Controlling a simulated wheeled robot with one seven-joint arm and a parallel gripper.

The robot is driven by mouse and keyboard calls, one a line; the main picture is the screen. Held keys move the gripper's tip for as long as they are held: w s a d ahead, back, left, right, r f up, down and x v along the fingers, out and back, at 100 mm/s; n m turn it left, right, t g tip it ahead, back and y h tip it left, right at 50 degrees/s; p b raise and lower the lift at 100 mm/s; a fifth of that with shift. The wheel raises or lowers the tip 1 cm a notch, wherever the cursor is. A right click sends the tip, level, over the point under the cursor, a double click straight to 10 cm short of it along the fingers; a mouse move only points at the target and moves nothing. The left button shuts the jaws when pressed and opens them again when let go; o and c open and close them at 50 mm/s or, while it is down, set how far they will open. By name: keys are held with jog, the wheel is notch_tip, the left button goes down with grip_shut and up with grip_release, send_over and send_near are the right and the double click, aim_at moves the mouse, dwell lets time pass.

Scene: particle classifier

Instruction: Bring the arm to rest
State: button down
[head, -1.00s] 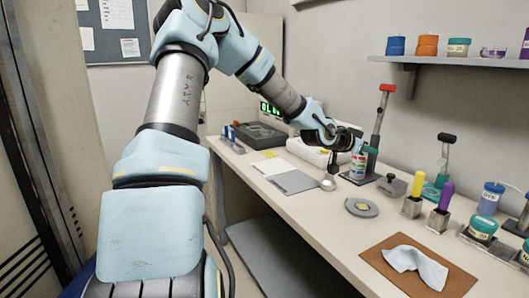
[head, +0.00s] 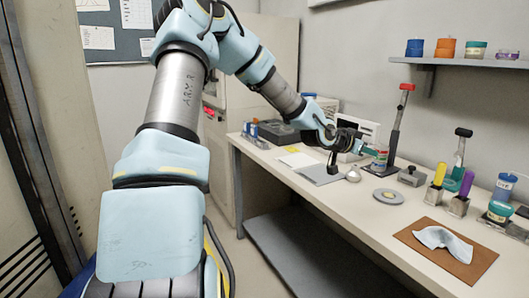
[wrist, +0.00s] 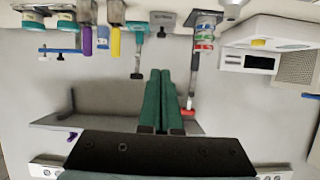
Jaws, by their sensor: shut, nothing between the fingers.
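My gripper (wrist: 160,73) shows in the wrist view as two green fingers lying side by side, closed with nothing between them. In the head view my gripper (head: 368,151) is at the end of the outstretched arm, above the far part of the bench. The arm is bent at the elbow and reaches right over the bench.
A wall shelf (head: 470,63) hangs above. Floor at the bench's left is clear.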

jog(key=s+a+f+n+g+y+b, duration=0.1)
jog(key=s+a+f+n+y+b, duration=0.2)
jog(key=a+f, duration=0.65)
jog(key=s+a+f+n+g+y+b, duration=0.15)
jog(key=s+a+f+y+b, duration=0.3)
jog(key=a, duration=0.75)
jog(key=s+a+f+n+g+y+b, duration=0.1)
jog(key=s+a+f+n+y, duration=0.15)
jog(key=s+a, duration=0.35)
jog(key=s+a+f+n+y, duration=0.1)
jog(key=s+a+n, duration=0.2)
jog(key=a, duration=0.4)
jog(key=s+a+n+g, duration=0.1)
jog(key=s+a+n, duration=0.15)
jog(key=s, duration=0.25)
notch_tip(320, 180, up, 13)
jog(key=m+p, duration=0.1)
jog(key=p, duration=1.1)
jog(key=shift+w+a+y, duration=0.15)
jog(key=shift+a+y, duration=0.1)
jog(key=shift+y, duration=0.05)
